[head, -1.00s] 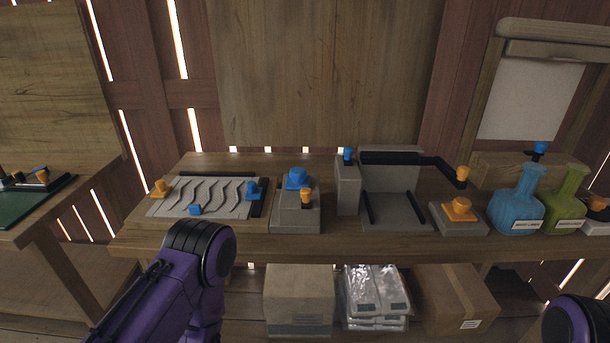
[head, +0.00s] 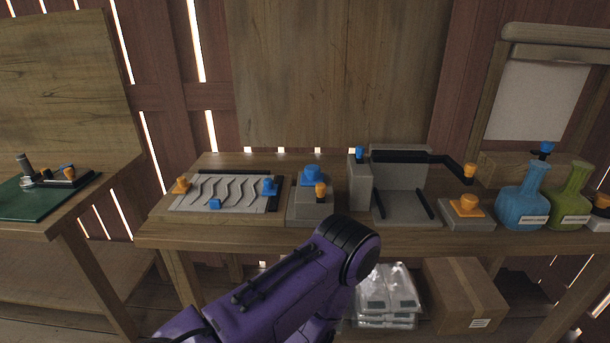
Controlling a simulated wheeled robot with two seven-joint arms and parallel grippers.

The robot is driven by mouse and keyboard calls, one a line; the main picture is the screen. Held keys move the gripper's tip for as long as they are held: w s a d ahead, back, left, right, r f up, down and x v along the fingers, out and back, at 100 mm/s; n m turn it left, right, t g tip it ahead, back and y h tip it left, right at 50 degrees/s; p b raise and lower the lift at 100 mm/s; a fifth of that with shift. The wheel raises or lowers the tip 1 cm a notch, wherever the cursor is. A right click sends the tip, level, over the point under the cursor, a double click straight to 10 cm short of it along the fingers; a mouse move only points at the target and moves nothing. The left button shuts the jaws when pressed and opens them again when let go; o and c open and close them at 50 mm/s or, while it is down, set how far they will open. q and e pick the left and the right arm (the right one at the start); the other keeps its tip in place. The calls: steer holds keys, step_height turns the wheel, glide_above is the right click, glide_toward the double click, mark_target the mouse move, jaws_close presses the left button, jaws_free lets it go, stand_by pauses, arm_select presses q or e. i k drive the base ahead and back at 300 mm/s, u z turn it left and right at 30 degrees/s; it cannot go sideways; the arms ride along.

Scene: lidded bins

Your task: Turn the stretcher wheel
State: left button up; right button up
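I cannot tell which part is the stretcher wheel. On the workbench (head: 230,235) lies a grey panel with wavy grooves (head: 224,192), with orange and blue knobs at its edges. Beside it a grey stepped block (head: 307,212) carries a blue knob (head: 312,175) and an orange knob (head: 321,190). Right of it stands a grey frame (head: 407,207) with a black bar across its top, ending in a crank with an orange handle (head: 469,171). My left arm reaches in from below, its black joint in front of the bench edge. Neither gripper is in view.
A grey block with an orange knob (head: 468,204), a blue flask (head: 521,203) and a green flask (head: 569,203) stand at the right. Another table with a green mat (head: 30,205) is at the left. Plastic-wrapped packs (head: 399,288) and a cardboard box (head: 463,294) are below.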

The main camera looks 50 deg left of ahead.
mark_target(311, 175)
steer(key=k, duration=0.25)
steer(key=u, duration=0.95)
